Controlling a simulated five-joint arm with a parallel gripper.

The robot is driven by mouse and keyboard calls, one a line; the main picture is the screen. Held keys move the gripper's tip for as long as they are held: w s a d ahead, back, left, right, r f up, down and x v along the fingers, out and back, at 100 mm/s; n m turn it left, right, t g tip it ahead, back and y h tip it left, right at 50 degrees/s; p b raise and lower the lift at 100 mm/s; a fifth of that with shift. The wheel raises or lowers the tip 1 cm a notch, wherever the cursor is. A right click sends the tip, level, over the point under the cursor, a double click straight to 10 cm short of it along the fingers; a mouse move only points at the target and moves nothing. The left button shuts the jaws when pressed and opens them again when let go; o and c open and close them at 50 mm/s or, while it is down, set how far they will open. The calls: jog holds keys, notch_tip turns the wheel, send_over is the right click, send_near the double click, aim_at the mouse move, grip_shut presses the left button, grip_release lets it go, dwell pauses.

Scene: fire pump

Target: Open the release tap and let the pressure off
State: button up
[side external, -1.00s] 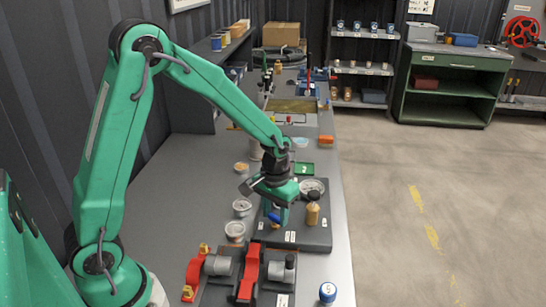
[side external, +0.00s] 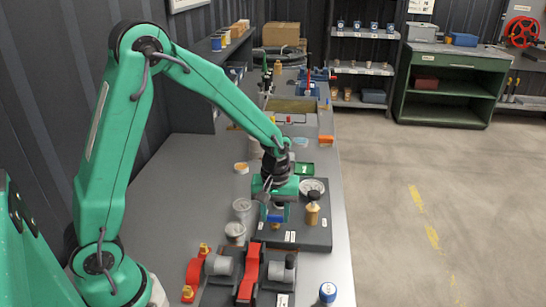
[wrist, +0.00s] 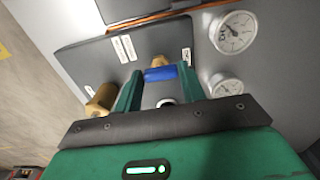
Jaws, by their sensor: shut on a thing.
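The release tap has a blue handle (wrist: 160,73) on a brass stem (wrist: 159,60). In the wrist view the handle sits crosswise between my gripper's two green fingers (wrist: 157,77), which close on its ends. In the side view my gripper (side external: 275,210) is low over the dark plate (side external: 300,241), with a little of the blue handle (side external: 275,219) showing below it. Two white dial gauges, one farther (wrist: 233,32) and one nearer (wrist: 226,87), stand right of the tap in the wrist view; their readings are too small to tell.
A brass cylinder with a black top (side external: 312,211) stands on the plate close right of my gripper. Grey round fittings (side external: 241,208) stand close left. Bench space at left is clear.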

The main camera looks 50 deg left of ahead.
aim_at(275, 216)
jog(key=shift+r, duration=0.15)
jog(key=o, duration=1)
notch_tip(275, 216, up, 7)
jog(key=shift+r, duration=0.35)
